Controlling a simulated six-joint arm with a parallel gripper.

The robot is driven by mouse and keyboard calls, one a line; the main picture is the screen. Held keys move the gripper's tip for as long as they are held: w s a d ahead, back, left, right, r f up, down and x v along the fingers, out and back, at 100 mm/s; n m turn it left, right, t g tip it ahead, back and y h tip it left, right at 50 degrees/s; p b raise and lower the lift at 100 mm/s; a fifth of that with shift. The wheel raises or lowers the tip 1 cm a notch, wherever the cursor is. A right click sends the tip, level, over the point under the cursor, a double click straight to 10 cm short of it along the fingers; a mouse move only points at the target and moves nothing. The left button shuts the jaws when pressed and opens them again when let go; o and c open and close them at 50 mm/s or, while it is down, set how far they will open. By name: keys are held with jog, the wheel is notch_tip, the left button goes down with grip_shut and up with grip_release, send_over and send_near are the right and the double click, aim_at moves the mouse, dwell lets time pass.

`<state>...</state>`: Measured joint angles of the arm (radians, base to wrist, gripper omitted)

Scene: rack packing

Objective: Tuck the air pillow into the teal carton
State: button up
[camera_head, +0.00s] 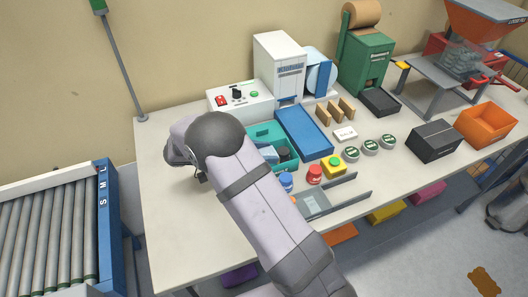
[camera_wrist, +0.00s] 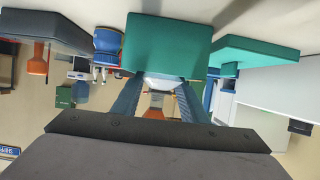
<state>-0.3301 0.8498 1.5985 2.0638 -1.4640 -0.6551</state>
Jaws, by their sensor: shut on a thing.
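The teal carton (camera_head: 265,131) stands open on the table, partly behind my arm in the head view. A blue item and a dark round item show inside it. In the wrist view a large teal panel (camera_wrist: 168,45) of it is just beyond my fingers, with another teal flap (camera_wrist: 255,50) to the right. My gripper (camera_wrist: 160,88) shows in the wrist view, its two fingers closed on a pale, rounded thing, the air pillow (camera_wrist: 163,82). Most of the pillow is hidden by the teal panel and the fingers.
A blue tray (camera_head: 303,133) lies right of the carton. A blue jar (camera_head: 286,181), a red jar (camera_head: 315,173) and a yellow item (camera_head: 334,167) stand in front. A white control box (camera_head: 240,100) is behind. The table's left end (camera_head: 160,180) is bare.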

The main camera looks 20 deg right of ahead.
jog(key=o, duration=1.1)
jog(key=shift+a, duration=0.15)
jog(key=b+v, duration=0.2)
jog(key=v, duration=0.3)
jog(key=shift+a+r, duration=0.1)
jog(key=shift+a, duration=0.3)
jog(key=shift+a+r, duration=0.35)
jog(key=shift+a, duration=0.2)
